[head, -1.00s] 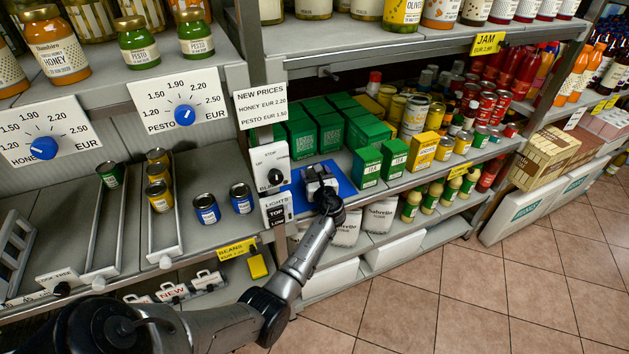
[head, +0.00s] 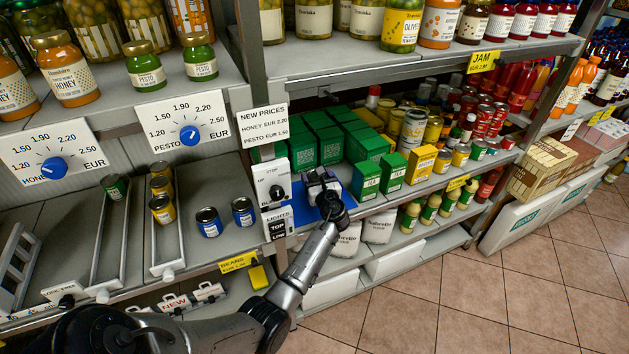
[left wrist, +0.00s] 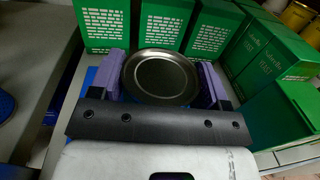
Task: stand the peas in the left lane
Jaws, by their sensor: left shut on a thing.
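My left gripper (head: 322,188) is over the blue mat (head: 362,208), at the right of the dial post in the head view. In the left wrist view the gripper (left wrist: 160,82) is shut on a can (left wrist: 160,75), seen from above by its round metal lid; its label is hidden. I cannot tell whether it touches the mat. The left lane (head: 94,268) is a pale railed channel with one green can (head: 116,187) at its back. The right lane (head: 154,246) holds yellow cans (head: 163,209). My right gripper is not in view.
Two blue cans (head: 209,222) stand on the shelf right of the lanes. Green boxes (head: 366,174) crowd the mat's back and right side. A post with a dial panel (head: 273,187) stands between mat and lanes. The left lane's front is clear.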

